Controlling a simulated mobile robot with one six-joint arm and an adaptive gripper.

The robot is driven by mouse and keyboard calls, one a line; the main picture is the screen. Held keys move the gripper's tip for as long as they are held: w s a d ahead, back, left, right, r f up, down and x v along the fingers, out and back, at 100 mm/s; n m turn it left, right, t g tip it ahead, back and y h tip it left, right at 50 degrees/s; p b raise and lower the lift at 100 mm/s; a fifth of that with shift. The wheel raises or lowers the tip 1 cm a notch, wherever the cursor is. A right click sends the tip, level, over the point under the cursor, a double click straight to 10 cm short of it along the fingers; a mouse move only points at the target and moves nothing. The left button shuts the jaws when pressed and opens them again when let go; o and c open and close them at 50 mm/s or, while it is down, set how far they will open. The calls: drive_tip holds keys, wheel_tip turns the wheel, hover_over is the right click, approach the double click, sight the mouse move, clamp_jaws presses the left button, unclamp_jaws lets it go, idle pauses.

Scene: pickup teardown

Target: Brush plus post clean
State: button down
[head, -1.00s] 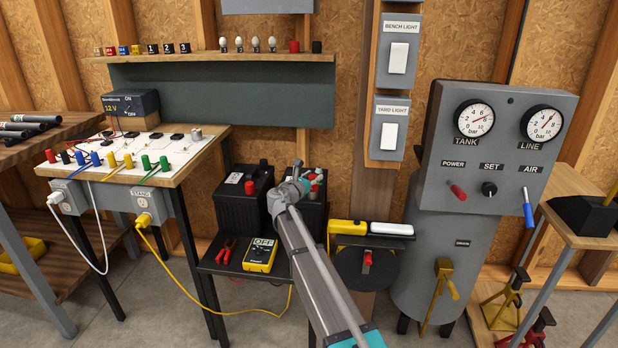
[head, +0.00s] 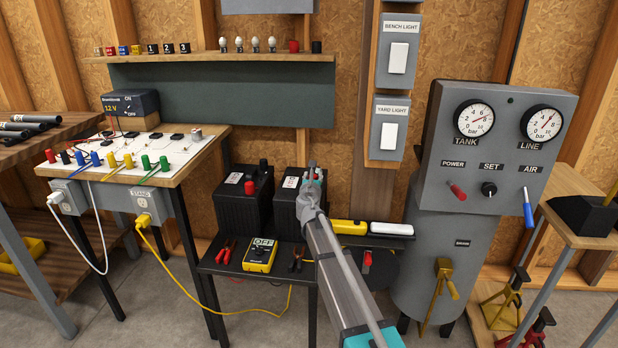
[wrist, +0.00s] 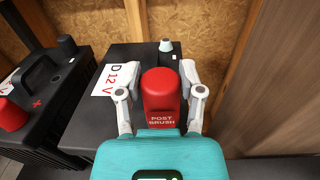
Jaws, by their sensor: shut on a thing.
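My gripper (wrist: 162,98) is shut on the red post brush (wrist: 161,92), labelled POST BRUSH, in the wrist view. In the head view my gripper (head: 313,178) is over the right side of the right-hand black battery (head: 288,208). That battery shows in the wrist view (wrist: 92,125) with a white label reading D 12 V. A pale blue-grey post (wrist: 166,45) stands at its far end, just beyond the brush. Whether the brush touches a post beneath is hidden. The left-hand battery (head: 240,203) has a red cap (wrist: 10,115) and a black cap (wrist: 66,46).
On the low stand are red pliers (head: 226,250), a yellow meter (head: 260,255) and dark pliers (head: 297,258). A yellow item (head: 348,227) and a white item (head: 392,229) lie to the right. The wooden wall (wrist: 110,20) is close behind the batteries.

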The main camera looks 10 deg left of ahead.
drive_tip(key=shift+n+g+y, duration=0.4)
drive_tip(key=shift+n+y, duration=0.75)
drive_tip(key=shift+y, duration=0.6)
drive_tip(key=shift+n+g+y, duration=0.4)
drive_tip(key=shift+n+y, duration=0.75)
drive_tip(key=shift+y, duration=0.6)
drive_tip(key=shift+a+m+h, duration=0.1)
drive_tip(key=shift+m+h, duration=0.2)
drive_tip(key=shift+h, duration=0.2)
drive_tip(key=shift+m+t+h, duration=0.4)
drive_tip(key=shift+m+h, duration=0.85)
drive_tip(key=shift+h, duration=0.65)
drive_tip(key=shift+m+t+h, duration=0.4)
drive_tip(key=shift+m+h, duration=0.85)
drive_tip(key=shift+h, duration=0.65)
drive_tip(key=shift+w+m+g+h, duration=0.1)
drive_tip(key=shift+m+g+h, duration=0.25)
drive_tip(key=shift+m+h, duration=0.85)
drive_tip(key=shift+m+g+h, duration=0.35)
drive_tip(key=shift+m+h, duration=0.35)
drive_tip(key=shift+h, duration=1)
drive_tip(key=shift+m+g+h, duration=0.4)
drive_tip(key=shift+m+h, duration=0.1)
drive_tip(key=shift+h, duration=0.2)
